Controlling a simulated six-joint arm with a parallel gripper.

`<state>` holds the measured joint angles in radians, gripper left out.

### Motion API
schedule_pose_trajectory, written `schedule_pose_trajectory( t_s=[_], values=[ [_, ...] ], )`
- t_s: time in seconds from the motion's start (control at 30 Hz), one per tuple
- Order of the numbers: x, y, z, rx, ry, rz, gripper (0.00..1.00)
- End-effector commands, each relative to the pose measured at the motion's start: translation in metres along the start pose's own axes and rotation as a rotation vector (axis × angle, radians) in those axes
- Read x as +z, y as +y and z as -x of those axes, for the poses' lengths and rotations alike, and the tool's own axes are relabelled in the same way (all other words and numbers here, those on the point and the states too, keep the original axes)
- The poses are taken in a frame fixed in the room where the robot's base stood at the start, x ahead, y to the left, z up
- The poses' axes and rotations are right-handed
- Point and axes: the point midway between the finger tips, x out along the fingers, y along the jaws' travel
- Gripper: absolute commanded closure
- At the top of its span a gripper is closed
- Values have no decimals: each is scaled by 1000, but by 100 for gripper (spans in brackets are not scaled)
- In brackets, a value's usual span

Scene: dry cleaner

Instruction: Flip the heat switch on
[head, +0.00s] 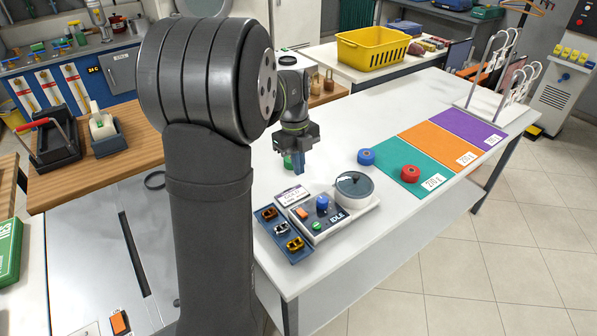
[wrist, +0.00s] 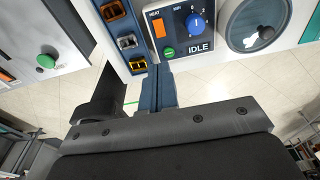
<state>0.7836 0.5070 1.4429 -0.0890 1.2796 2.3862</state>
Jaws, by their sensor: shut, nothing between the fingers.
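The heat switch (wrist: 158,27) is an orange rocker below the word HEAT on a dark control panel (wrist: 181,38) in the wrist view. It also shows in the head view (head: 302,213). I cannot tell which way it is tipped. My gripper (wrist: 161,68) is shut and empty, its blue fingers together. In the wrist view the fingertips appear just below the panel's green button (wrist: 168,51). The panel's display (wrist: 198,47) reads IDLE.
A blue knob (wrist: 196,22) is right of the switch. A round lidded pot (head: 355,187) stands beside the panel, and a tray of small clips (head: 270,240) lies on its left. Blue (head: 366,157) and red (head: 410,174) round pieces are near coloured mats (head: 440,144).

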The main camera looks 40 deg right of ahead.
Motion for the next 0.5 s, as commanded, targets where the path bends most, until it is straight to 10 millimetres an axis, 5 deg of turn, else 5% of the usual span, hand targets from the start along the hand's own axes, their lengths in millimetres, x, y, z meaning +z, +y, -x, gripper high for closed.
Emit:
schedule_pose_trajectory(
  t_s=[0.33, 0.5],
  values=[
    [-8, 0, -2, 0, 1, -1, 100],
    [-8, 0, -18, 2, 2, -1, 100]
  ],
)
